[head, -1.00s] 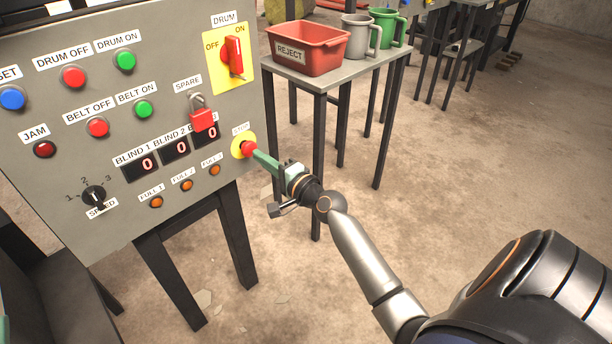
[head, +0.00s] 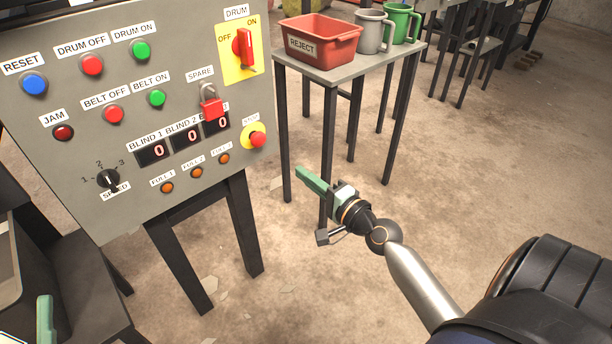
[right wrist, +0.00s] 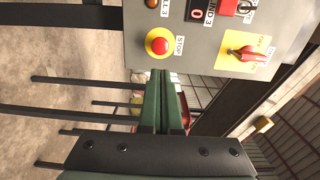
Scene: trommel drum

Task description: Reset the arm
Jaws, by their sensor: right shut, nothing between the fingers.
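My right gripper (head: 303,174) has green fingers, shut and empty. It is in the air to the right of the control panel (head: 215,150), below and to the right of the red STOP button (head: 257,139) on its yellow plate, and apart from it. In the right wrist view the shut fingers (right wrist: 161,75) point toward the panel, with the STOP button (right wrist: 159,41) just beyond their tips. Part of my left gripper (head: 45,318), a green finger, shows at the bottom left edge; the rest is out of view.
The panel carries several buttons, a red DRUM switch (head: 243,47), a red SPARE padlock (head: 213,108) and a SPEED knob (head: 108,178). Behind on the right, a table (head: 345,70) bears a red REJECT bin (head: 318,40), a grey mug (head: 372,32) and a green mug (head: 402,22).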

